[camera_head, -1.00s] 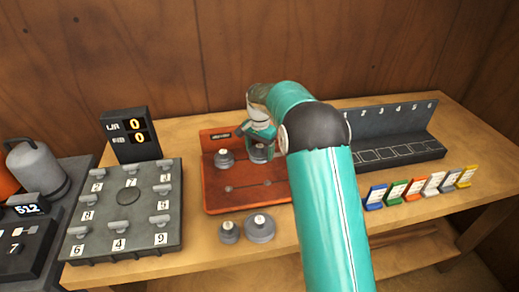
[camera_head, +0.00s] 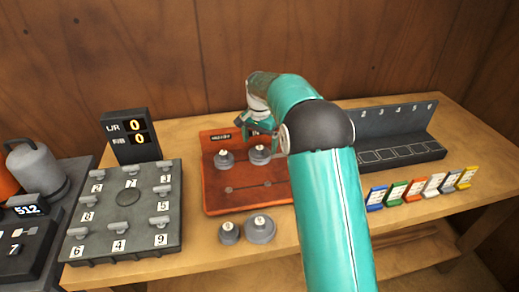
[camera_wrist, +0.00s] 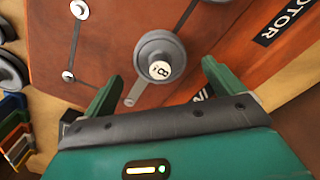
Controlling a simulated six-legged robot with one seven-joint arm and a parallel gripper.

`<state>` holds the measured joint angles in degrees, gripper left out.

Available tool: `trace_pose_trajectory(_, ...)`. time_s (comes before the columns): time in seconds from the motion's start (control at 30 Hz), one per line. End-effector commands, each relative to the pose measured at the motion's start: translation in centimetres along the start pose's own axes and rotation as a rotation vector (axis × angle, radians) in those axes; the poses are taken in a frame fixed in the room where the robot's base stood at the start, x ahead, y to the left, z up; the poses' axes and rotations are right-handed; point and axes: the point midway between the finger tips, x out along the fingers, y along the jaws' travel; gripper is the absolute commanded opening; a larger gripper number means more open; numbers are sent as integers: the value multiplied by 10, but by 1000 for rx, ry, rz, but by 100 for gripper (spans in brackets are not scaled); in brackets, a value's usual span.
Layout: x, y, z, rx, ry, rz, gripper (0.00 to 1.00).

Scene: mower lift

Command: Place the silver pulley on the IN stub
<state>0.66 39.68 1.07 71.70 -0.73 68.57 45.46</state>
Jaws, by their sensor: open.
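A silver-grey pulley (camera_head: 260,155) sits on the upper right of the red-brown board (camera_head: 211,199), by a small, partly hidden label. In the wrist view the same pulley (camera_wrist: 175,48) shows a pale numbered cap and looks seated flat on the board. My gripper (camera_wrist: 163,74) is open, with its green fingers apart on either side of the pulley's near edge and not holding it. In the head view my gripper (camera_head: 258,126) is above and behind the pulley. The stub under the pulley is hidden.
Another pulley (camera_head: 224,158) sits left on the board, near the MOTOR label (camera_wrist: 287,22). Two bare stubs are lower on the board. A small pulley (camera_head: 229,233) and a larger one (camera_head: 260,230) stand in front. A numbered panel (camera_head: 125,225) is left; coloured cards (camera_head: 415,190) are right.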

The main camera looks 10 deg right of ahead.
Motion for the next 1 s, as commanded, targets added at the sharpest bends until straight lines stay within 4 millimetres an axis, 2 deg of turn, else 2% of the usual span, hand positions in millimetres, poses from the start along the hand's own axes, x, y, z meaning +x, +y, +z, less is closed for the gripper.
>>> trace_pose_trajectory(0.1,-29,0,0,0,3,-2,93)
trace_pose_trajectory(0.3,-65,0,0,0,1,-1,93)
trace_pose_trajectory(0.57,-88,4,5,-16,7,-6,93)
trace_pose_trajectory(0.67,-108,16,16,-53,26,-25,93)
trace_pose_trajectory(0.77,-133,35,35,-112,56,-50,93)
trace_pose_trajectory(0.9,-164,68,68,-208,105,-85,93)
trace_pose_trajectory(1.0,-179,92,93,-275,141,-107,93)
